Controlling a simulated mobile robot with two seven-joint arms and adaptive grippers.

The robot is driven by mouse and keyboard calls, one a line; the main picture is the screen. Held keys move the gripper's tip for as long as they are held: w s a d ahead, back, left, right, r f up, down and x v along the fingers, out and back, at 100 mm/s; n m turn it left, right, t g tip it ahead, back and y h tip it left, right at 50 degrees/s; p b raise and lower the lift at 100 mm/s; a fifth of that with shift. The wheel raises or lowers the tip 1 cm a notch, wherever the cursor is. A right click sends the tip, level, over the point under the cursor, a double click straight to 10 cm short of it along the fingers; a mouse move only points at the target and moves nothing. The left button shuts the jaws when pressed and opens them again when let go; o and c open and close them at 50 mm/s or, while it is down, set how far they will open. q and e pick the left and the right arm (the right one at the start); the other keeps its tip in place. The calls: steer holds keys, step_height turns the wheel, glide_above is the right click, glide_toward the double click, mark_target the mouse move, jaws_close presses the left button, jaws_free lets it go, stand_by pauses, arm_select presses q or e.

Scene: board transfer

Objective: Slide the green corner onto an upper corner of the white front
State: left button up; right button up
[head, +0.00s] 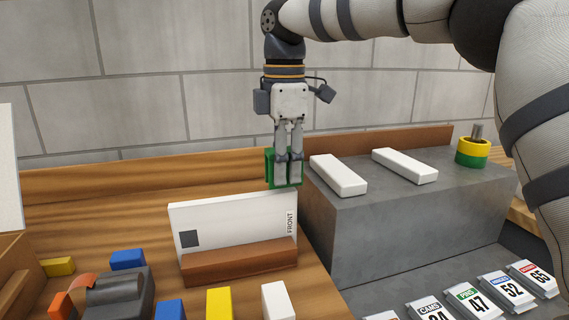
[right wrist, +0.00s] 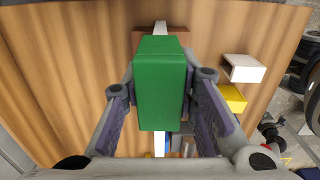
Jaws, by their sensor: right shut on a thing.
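The white front (head: 235,225) stands upright in a brown wooden holder (head: 240,263) on the table, with the word FRONT along its right edge and a dark square at its lower left. My right gripper (head: 288,160) is shut on the green corner (head: 270,170), just above the upper right corner of the white front. In the right wrist view the green corner (right wrist: 160,85) sits between both fingers and hides part of the white front's thin top edge (right wrist: 160,145). Whether the corner touches the front I cannot tell. My left gripper is not in view.
A grey block (head: 400,220) right of the front carries two white bars (head: 338,174) and a yellow-green ring on a peg (head: 472,152). Coloured blocks (head: 218,302) and a tape dispenser (head: 115,295) lie in front. Numbered tags (head: 470,300) line the lower right.

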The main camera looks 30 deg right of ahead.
mark_target(284, 190)
steer(key=shift+f, duration=3.35)
steer(key=o, duration=1.1)
step_height(284, 190, up, 12)
steer(key=shift+r, duration=0.1)
